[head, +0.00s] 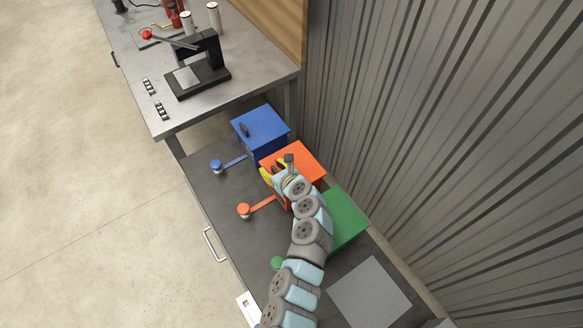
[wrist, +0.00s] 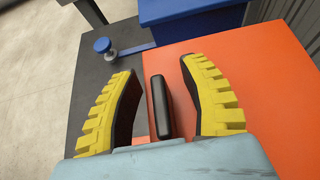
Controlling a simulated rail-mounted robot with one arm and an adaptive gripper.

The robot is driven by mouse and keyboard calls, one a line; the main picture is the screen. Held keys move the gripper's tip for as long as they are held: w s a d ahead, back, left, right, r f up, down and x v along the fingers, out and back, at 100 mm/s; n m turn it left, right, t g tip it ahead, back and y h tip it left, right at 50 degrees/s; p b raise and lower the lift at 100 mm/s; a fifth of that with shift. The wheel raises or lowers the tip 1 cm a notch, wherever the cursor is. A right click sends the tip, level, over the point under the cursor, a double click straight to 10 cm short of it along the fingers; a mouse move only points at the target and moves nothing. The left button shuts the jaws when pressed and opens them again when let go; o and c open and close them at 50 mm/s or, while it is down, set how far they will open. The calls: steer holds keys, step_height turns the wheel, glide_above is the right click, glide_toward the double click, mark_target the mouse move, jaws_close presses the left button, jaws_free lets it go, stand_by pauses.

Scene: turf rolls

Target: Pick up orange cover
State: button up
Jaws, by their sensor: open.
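The orange cover (head: 309,160) is the flat top of an orange box on the dark bench, between a blue and a green one. In the wrist view the orange cover (wrist: 265,90) fills the right side, with a black upright handle (wrist: 160,107) on it. My gripper (wrist: 163,70) has yellow ribbed fingers, open, one on each side of the handle with gaps between. In the head view my gripper (head: 273,171) is over the orange box, and my arm hides part of the box and the handle.
The blue box (head: 262,130) with a black handle is beyond the orange one, and the green box (head: 345,222) is nearer. Blue (head: 216,166) and orange (head: 243,210) knobs stand at the left. A grey corrugated wall (head: 450,120) is at the right. A press (head: 200,68) stands on the far table.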

steer(key=shift+c, duration=0.2)
jaws_close()
steer(key=shift+r, duration=0.15)
